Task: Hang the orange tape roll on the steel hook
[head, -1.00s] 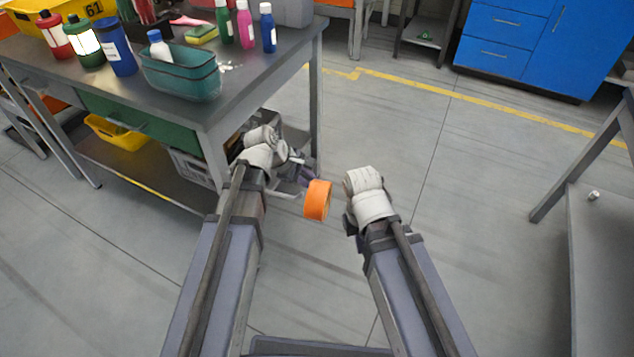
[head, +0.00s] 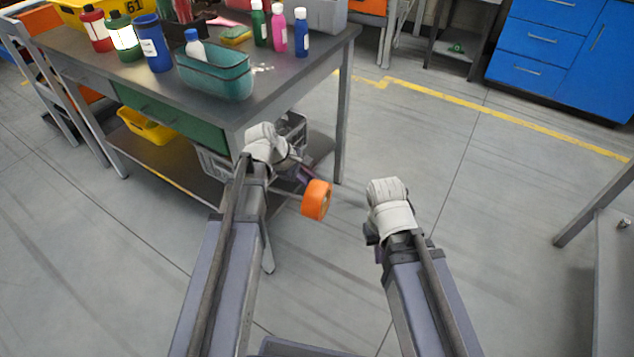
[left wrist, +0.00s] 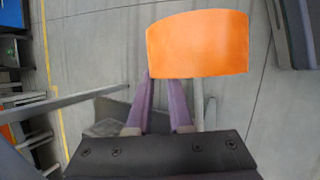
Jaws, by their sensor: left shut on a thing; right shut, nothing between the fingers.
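The orange tape roll (head: 317,200) is in my left gripper (head: 306,178), held in the air over the floor in front of the workbench. In the left wrist view the roll (left wrist: 198,44) sits at the tips of the two purple fingers (left wrist: 162,80), which are shut on it. Its curved outer side faces that camera. My right gripper (head: 388,190) is to the right of the roll, apart from it and empty; its fingers are hard to make out. I see no steel hook in either view.
A workbench (head: 280,75) stands at the left, with a teal bin (head: 214,75), several bottles and a yellow crate on top. A yellow bin (head: 147,127) is on its lower shelf. Blue cabinets (head: 565,60) are at the back right. A grey table (head: 610,260) is at right; floor between is clear.

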